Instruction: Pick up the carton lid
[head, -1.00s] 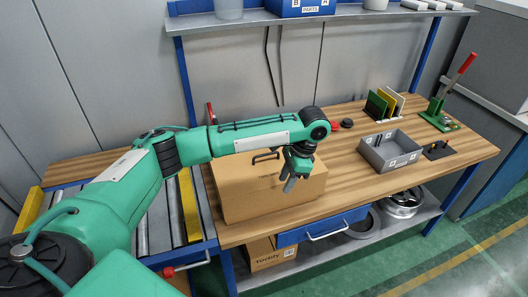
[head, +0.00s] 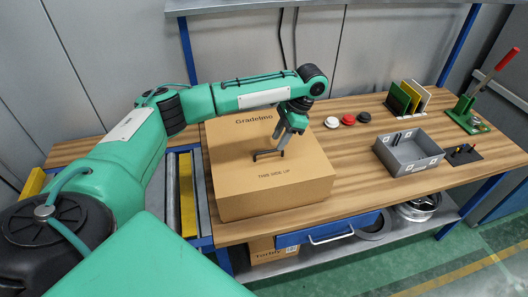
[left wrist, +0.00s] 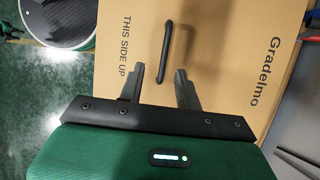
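The carton lid (head: 225,160) is the flat brown top of a large carton on the bench, marked "Gradelmo" and "THIS SIDE UP". A black bar handle (head: 268,155) stands at its middle. The lid (left wrist: 215,60) and handle (left wrist: 165,50) also fill much of the left wrist view. My left gripper (head: 281,145) points down over the lid at the handle. Its two fingers (left wrist: 160,71) are apart and empty, and the handle's near end appears between the tips. I cannot tell whether they touch it. My right gripper is out of view.
A grey open box (head: 410,152), upright plates (head: 408,98), a red-handled press (head: 480,95) and small round parts (head: 348,120) are on the bench to the right. A roller conveyor (head: 187,195) is left of the carton. A shelf (head: 300,7) runs above the back.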

